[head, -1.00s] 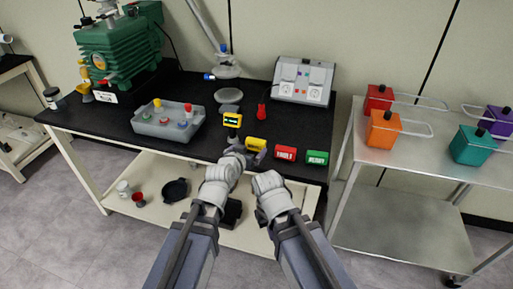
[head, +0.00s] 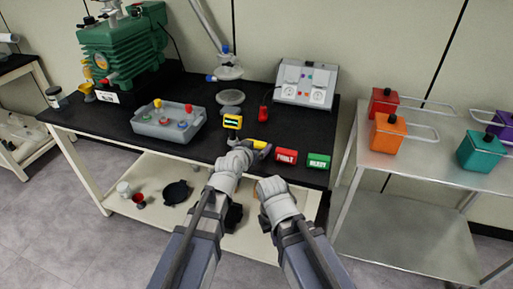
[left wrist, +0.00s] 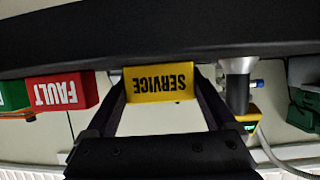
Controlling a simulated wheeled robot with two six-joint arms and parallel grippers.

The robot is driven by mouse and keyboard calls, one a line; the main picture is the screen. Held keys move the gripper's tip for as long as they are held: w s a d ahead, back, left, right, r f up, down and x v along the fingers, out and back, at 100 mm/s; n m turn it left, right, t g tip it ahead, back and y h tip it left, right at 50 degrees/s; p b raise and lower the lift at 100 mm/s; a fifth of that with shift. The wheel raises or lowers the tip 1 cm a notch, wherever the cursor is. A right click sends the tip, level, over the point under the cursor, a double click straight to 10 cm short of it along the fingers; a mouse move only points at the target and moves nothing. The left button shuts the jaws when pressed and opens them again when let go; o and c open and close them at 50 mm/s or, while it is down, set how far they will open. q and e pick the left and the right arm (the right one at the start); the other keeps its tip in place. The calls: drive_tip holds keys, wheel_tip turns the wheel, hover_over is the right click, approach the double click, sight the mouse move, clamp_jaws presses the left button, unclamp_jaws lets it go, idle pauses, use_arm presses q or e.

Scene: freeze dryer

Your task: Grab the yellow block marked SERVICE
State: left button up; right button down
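The yellow SERVICE block (head: 261,143) sits at the front edge of the black bench top, left of the red FAULT block (head: 285,156). In the left wrist view the SERVICE block (left wrist: 160,83) lies between the tips of my left gripper (left wrist: 160,92), its lettering upside down. My left gripper (head: 252,150) is open with one finger on each side of the block; narrow gaps seem to show beside it. It partly covers the block in the head view. My right arm is low in front of the bench; its fingers are mostly hidden.
A green READY block (head: 318,161) stands right of the FAULT block. A yellow meter (head: 232,122) stands behind my left gripper. A grey button box (head: 168,122) is to the left, a socket panel (head: 305,83) behind. A metal cart (head: 420,165) stands to the right.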

sight(257, 141)
use_arm(q)
drive_tip(key=c, duration=0.8)
drive_tip(key=shift+c, duration=0.2)
wheel_tip(257, 141, up, 10)
drive_tip(key=p, duration=1)
drive_tip(key=shift+r, duration=0.1)
